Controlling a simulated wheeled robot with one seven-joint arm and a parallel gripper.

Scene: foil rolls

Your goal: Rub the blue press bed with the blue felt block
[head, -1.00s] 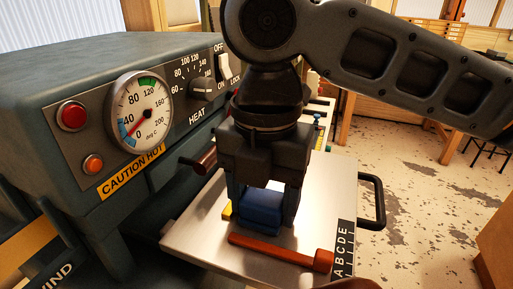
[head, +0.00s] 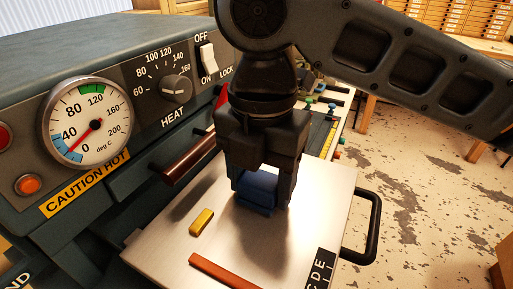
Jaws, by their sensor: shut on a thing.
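My gripper (head: 263,199) is shut on the blue felt block (head: 257,188), which shows between its two fingers. It is over the bare metal tray (head: 280,250) in front of the machine. A dark shadow lies on the tray below the block; I cannot tell whether the block touches the tray or hangs just above it. The fingers and wrist hide parts of the block. No blue press bed shows clearly in this view.
A small yellow block (head: 201,222) and a red-brown stick (head: 220,272) lie on the tray, left of and in front of my gripper. The machine (head: 100,130) with gauge and knob stands close on the left. A black handle (head: 370,225) juts from the tray's right side.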

